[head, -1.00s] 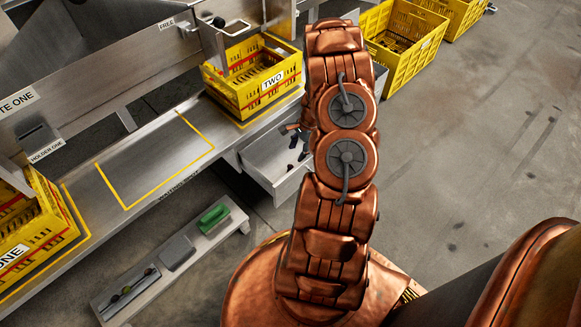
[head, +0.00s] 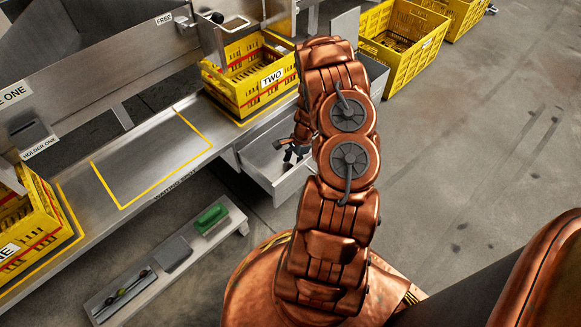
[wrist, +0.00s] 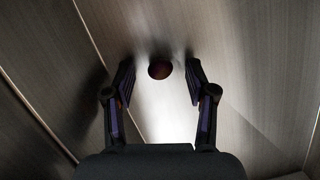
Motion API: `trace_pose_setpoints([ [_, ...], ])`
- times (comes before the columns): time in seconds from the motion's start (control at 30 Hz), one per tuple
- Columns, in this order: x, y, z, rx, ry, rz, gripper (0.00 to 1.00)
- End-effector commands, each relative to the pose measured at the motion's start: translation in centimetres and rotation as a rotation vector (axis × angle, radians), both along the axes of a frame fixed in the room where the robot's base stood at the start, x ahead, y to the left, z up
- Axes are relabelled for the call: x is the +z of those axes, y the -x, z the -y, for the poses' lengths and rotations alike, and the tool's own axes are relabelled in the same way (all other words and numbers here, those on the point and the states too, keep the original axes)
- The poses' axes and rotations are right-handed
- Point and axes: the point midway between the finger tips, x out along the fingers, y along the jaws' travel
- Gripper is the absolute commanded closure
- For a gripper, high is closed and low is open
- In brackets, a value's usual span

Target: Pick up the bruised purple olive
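A small, dark purple-red round olive (wrist: 159,70) lies on a brushed metal surface in the wrist view. My gripper (wrist: 158,78) is open, with one finger on each side of the olive and a gap on both sides. In the head view my gripper (head: 290,150) is at the open metal drawer (head: 262,160), mostly hidden behind my arm. The olive cannot be made out in the head view. Whether the olive has a bruise is too dark to tell.
The drawer's walls stand close around my gripper. Yellow crate TWO (head: 245,92) sits on the bench above it. More yellow crates (head: 402,42) stand at upper right.

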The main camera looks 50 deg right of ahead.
Motion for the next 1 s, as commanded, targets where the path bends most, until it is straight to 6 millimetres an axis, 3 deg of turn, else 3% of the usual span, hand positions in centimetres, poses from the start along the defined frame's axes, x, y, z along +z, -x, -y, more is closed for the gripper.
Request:
trace_pose_setpoints([
  [0.03, 0.0, 0.0, 0.0, 0.0, 0.0, 0.0, 0.5],
  [0.37, 0.0, 0.0, 0.0, 0.0, 0.0, 0.0, 0.84],
  [0.77, 0.4, 0.0, 0.0, 0.0, 0.0, 0.0, 0.85],
  [1.0, 4.0, -0.1, 0.0, 0.0, 0.001, 0.001, 0.85],
])
